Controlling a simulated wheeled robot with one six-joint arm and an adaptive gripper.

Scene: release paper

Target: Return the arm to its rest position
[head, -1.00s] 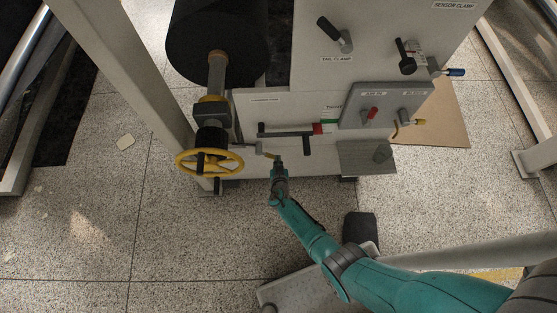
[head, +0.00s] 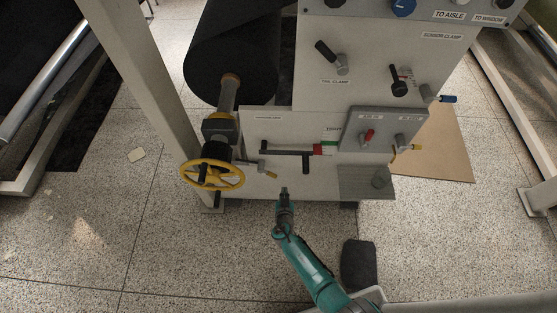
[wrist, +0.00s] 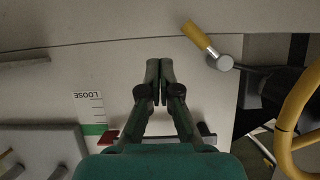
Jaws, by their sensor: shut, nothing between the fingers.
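My gripper (head: 284,190) is at the end of my teal arm in the head view, in front of the lower edge of the white machine panel (head: 270,130). In the wrist view my gripper (wrist: 160,66) has its two dark fingers together, with nothing between them. The small yellow-tipped lever (head: 267,173) is just above and left of my gripper in the head view. It also shows in the wrist view (wrist: 200,38), apart from the fingers.
The yellow handwheel (head: 212,175) stands left of my gripper. The black T-shaped handle (head: 290,152) and a grey shelf (head: 365,183) are on the panel. A black roll (head: 235,55) hangs above. A dark pad (head: 359,264) lies on the speckled floor, which is open at left.

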